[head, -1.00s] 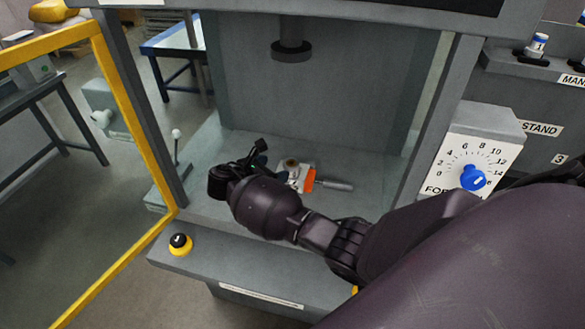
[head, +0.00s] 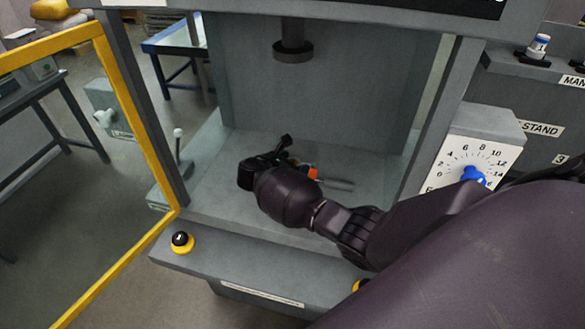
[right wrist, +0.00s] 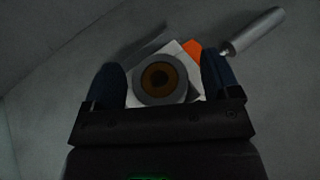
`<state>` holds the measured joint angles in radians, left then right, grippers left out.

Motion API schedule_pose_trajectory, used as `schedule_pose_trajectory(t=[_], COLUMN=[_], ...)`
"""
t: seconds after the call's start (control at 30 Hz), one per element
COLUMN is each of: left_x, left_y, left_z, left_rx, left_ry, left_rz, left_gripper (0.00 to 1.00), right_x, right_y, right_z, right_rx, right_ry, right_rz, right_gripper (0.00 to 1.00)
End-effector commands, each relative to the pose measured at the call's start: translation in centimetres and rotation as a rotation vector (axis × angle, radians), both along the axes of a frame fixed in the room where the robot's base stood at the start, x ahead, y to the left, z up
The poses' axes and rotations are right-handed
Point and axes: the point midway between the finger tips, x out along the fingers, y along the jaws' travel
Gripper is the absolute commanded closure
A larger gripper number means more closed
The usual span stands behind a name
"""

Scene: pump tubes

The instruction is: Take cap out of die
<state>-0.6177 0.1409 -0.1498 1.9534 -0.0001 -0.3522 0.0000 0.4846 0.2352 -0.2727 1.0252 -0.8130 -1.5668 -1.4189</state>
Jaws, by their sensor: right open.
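In the right wrist view the die (right wrist: 172,50) is a pale block with an orange part (right wrist: 192,49) and a metal handle (right wrist: 252,31) pointing to the upper right. A round grey ring with a brown centre, which seems to be the cap (right wrist: 160,76), sits at the die. My right gripper (right wrist: 164,80) is open, with one blue finger on each side of the ring; whether they touch it I cannot tell. In the head view the right gripper (head: 283,155) hides most of the die, leaving the orange part (head: 312,172) and handle showing. My left gripper is not in view.
The die lies on the floor of a grey press bay, below a round press ram (head: 293,52). Grey side posts frame the bay, and a yellow-framed door (head: 138,120) stands open at left. A dial box (head: 475,150) is at right. The bay floor around the die is mostly clear.

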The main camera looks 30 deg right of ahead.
Motion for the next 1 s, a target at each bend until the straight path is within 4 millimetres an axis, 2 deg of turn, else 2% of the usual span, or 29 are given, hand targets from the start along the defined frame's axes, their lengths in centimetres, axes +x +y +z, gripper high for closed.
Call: schedule_pose_trajectory(t=[0.03, 0.07, 0.43, 0.77, 1.0], left_x=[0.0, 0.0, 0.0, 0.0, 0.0], left_y=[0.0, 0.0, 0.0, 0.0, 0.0], left_z=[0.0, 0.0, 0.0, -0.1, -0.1], left_rx=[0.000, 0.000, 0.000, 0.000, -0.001], left_ry=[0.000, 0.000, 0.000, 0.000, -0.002], left_rz=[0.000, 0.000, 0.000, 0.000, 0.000], left_gripper=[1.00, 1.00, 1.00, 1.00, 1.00], right_x=[0.0, 0.0, 0.0, 0.1, 0.1], right_y=[0.0, 0.0, 0.0, 0.0, 0.0], right_z=[0.0, 0.0, 0.0, 0.6, 3.7], right_rx=[0.000, 0.000, 0.000, -0.002, -0.001], right_ry=[0.000, 0.000, 0.000, -0.002, -0.007], right_rz=[0.000, 0.000, -0.001, -0.001, 0.000], right_gripper=[0.18, 0.22, 0.79, 0.79, 0.79])
